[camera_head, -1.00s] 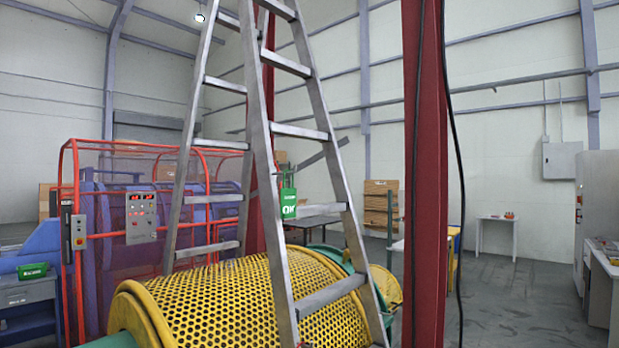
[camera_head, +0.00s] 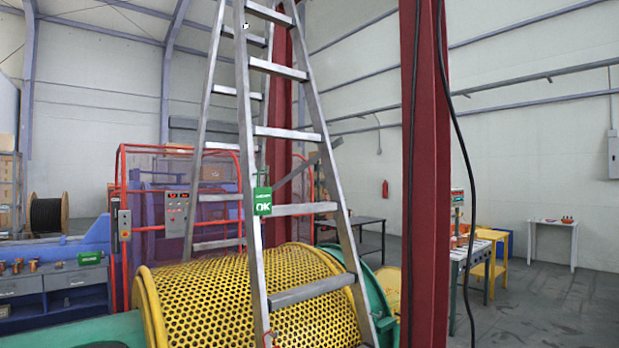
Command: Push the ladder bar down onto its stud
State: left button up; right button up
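A grey metal stepladder (camera_head: 332,185) stands open in front of me, beside the yellow perforated drum. A flat grey bar (camera_head: 308,166) slants between the ladder's legs, with its upper right end sticking out past the right-hand rail. I take it to be the ladder bar. Its lower left end passes near the green OK tag (camera_head: 263,201) on the front left rail. I cannot make out the stud. Neither of my grippers is in view.
The yellow perforated drum (camera_head: 225,290) fills the space under and behind the ladder. A dark red column (camera_head: 427,180) with a hanging black cable stands right of it. A red mesh cage (camera_head: 160,215) stands behind left. The floor at right (camera_head: 545,300) is clear.

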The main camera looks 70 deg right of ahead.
aim_at(335, 143)
jog(key=z, duration=3.95)
jog(key=i, duration=4.05)
jog(key=u, duration=3.35)
